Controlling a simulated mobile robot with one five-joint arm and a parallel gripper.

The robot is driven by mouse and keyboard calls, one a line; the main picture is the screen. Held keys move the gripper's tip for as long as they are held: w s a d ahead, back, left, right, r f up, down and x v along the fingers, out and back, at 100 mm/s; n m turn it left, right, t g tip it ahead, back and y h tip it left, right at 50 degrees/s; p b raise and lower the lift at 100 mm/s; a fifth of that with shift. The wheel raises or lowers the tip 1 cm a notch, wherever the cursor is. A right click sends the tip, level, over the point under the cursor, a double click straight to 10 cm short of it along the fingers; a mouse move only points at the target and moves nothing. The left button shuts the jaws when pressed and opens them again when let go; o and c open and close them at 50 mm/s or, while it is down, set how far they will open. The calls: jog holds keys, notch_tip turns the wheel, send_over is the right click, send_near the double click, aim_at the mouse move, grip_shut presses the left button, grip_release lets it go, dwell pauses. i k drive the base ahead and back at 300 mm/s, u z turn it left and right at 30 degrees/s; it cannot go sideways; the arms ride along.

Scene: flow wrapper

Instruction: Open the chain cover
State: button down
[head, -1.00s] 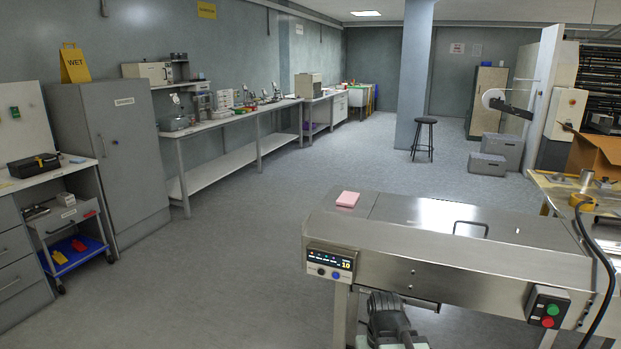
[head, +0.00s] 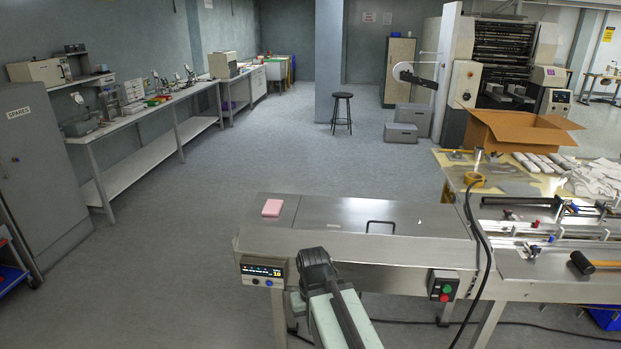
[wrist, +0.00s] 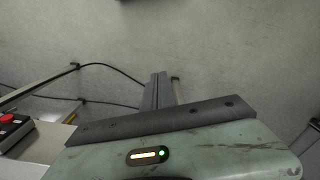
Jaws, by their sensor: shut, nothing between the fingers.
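The chain cover (head: 350,216) is a flat steel lid with a dark bar handle (head: 381,223) on top of the flow wrapper. It lies flat and looks closed. My gripper shows in the wrist view (wrist: 160,88) with its dark fingers together and nothing between them, over grey floor. In the head view my arm stands in front of the wrapper's near side, below and left of the handle, and is apart from the handle. The fingertips are hard to make out there.
A pink block (head: 272,208) lies on the wrapper left of the cover. A control panel (head: 263,272) and a red-green button box (head: 443,286) stick out on the near side. A black cable (head: 480,240) hangs at the right.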

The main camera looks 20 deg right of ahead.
aim_at(329, 215)
jog(key=k, duration=0.65)
jog(key=u, duration=0.35)
jog(key=i, duration=1.8)
jog(key=u, duration=0.15)
